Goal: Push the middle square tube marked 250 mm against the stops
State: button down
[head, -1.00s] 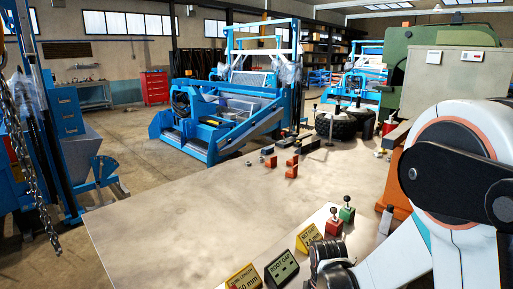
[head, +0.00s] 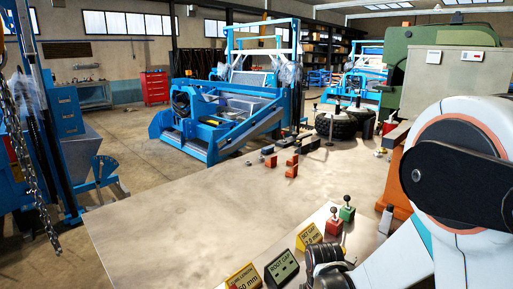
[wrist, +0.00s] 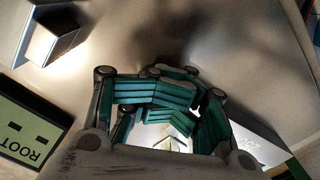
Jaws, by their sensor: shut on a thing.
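In the wrist view, my gripper (wrist: 172,108) has dark links and teal ribbed pads, and its fingers are closed in around a bright metal piece. A grey metal face marked "250" (wrist: 247,143) shows just right of the fingers; it appears to belong to the square tube held. Most of that tube is hidden by my fingers. Another square metal piece with an open end (wrist: 52,40) lies at the upper left, apart from my gripper. In the head view my fingertips and the tube are out of sight. I cannot identify the stops for certain.
Signs stand along the table's near edge: a yellow one reading mm (head: 243,278), a black ROOT GAP sign (head: 281,268) and a yellow SET GAP sign (head: 309,237). Red (head: 333,226) and green (head: 347,211) knobbed blocks stand beyond. Small orange blocks (head: 291,166) sit farther back. The table's left part (head: 170,215) is clear.

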jog(key=shift+s+a, duration=0.15)
jog(key=shift+w+d, duration=0.45)
jog(key=shift+r, duration=0.25)
notch_tip(320, 180, up, 6)
jog(key=p, duration=0.4)
jog(key=shift+r+p, duration=0.25)
jog(key=shift+p, duration=0.05)
